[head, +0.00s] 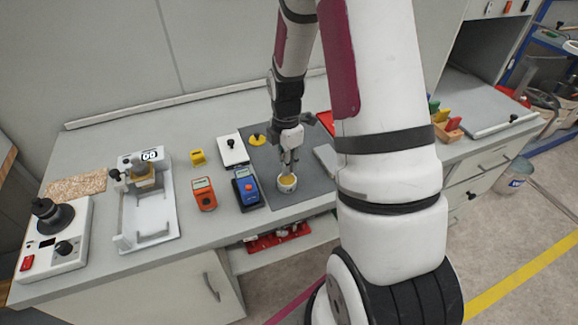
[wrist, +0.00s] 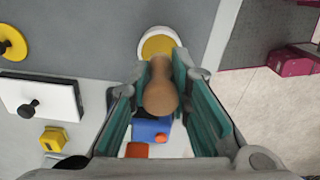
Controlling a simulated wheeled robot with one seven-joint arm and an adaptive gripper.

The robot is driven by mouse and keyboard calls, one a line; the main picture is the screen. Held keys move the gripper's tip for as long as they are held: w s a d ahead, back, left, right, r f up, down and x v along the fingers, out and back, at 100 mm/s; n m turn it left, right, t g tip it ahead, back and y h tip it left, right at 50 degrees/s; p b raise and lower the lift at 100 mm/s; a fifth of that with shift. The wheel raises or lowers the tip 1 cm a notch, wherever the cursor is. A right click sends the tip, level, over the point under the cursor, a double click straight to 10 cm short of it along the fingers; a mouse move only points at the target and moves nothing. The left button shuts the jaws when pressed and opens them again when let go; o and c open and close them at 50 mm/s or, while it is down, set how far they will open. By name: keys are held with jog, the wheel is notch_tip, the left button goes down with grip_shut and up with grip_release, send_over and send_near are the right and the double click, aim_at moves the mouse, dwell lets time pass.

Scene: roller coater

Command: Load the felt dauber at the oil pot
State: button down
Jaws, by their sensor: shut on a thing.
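The oil pot (head: 287,184) is a small white cup with yellow contents, standing on the dark grey mat near the bench's front edge. In the wrist view the oil pot (wrist: 158,42) shows just beyond the fingertips. My gripper (head: 289,160) points down above the pot. In the wrist view my gripper (wrist: 165,85) is shut on a brown rounded wooden handle (wrist: 161,92), which I take to be the felt dauber. The dauber's lower end overlaps the pot's opening in the wrist view. Its felt tip is hidden, so I cannot tell whether it touches the oil.
A blue meter (head: 246,188) and an orange meter (head: 204,194) lie left of the pot. A white block with a black knob (head: 232,149) and a yellow disc (head: 257,140) are behind. A white tray device (head: 150,215) stands farther left.

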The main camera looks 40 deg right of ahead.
jog(key=shift+r+p, duration=0.85)
jog(key=shift+r, duration=1.25)
